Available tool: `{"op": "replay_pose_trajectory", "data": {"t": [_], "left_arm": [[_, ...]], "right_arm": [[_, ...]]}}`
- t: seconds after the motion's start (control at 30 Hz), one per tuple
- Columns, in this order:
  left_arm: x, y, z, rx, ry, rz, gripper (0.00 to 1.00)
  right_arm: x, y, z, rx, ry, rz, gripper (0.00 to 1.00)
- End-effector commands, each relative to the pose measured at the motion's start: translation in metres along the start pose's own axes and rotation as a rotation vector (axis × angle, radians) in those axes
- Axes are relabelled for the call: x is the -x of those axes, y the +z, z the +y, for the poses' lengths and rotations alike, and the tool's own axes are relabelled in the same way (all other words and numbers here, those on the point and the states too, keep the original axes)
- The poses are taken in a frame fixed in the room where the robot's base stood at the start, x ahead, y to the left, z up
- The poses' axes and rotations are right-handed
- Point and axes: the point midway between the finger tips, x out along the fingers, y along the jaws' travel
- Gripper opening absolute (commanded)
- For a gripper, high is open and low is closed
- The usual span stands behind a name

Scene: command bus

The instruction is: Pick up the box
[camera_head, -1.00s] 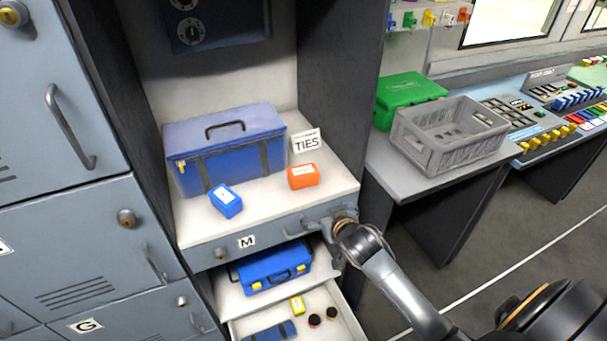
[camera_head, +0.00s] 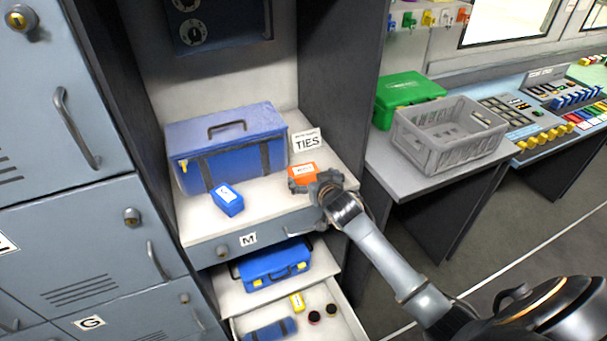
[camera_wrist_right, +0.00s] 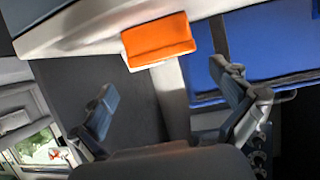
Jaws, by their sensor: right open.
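A small orange box (camera_head: 302,172) with a white label sits on the shelf top (camera_head: 270,205), in front of the TIES sign. A small blue box (camera_head: 227,199) lies to its left, and a large blue case with a handle (camera_head: 225,150) stands behind. My right gripper (camera_head: 312,186) is at the front edge of the shelf, just in front of the orange box and partly covering its lower part. In the right wrist view the jaws (camera_wrist_right: 165,98) are apart and empty, and the orange box (camera_wrist_right: 158,40) lies beyond the fingertips, roughly between them. My left gripper is out of view.
The TIES sign (camera_head: 307,141) stands behind the orange box. Below is an open drawer (camera_head: 345,320) with another blue case (camera_head: 272,268) above it. A grey crate (camera_head: 445,135) and a green box (camera_head: 410,90) stand on the right-hand table.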

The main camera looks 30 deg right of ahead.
Motion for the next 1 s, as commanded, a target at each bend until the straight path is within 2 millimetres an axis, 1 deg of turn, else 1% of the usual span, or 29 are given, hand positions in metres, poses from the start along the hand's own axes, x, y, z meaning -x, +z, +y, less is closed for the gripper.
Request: {"op": "replay_pose_trajectory", "data": {"t": [0.23, 0.4, 0.53, 0.73, 0.77, 0.8, 0.87, 0.9, 1.0], "left_arm": [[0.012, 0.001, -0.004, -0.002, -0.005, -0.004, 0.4], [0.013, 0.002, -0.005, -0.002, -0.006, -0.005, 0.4], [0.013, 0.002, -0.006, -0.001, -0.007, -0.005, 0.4], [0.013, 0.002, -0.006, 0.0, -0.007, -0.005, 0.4], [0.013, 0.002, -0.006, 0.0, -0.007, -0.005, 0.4], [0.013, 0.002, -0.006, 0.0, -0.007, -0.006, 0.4], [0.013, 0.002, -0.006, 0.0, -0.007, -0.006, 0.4], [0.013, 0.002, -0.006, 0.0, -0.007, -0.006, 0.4], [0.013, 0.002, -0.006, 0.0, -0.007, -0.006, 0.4]], "right_arm": [[-0.027, -0.002, -0.005, -0.001, 0.0, -0.001, 1.0], [-0.044, 0.0, -0.004, -0.002, 0.0, -0.001, 1.0], [-0.049, 0.0, -0.004, -0.001, 0.0, 0.0, 1.0], [-0.049, 0.001, -0.004, -0.001, -0.001, 0.0, 1.0], [-0.049, 0.001, -0.004, -0.001, -0.001, 0.0, 0.96], [-0.049, 0.001, -0.004, -0.001, -0.001, 0.0, 0.88], [-0.049, 0.001, -0.004, -0.001, -0.001, 0.0, 0.76], [-0.049, 0.001, -0.004, -0.001, -0.001, 0.0, 0.67], [-0.049, 0.001, -0.004, -0.001, -0.001, 0.0, 0.48]]}}
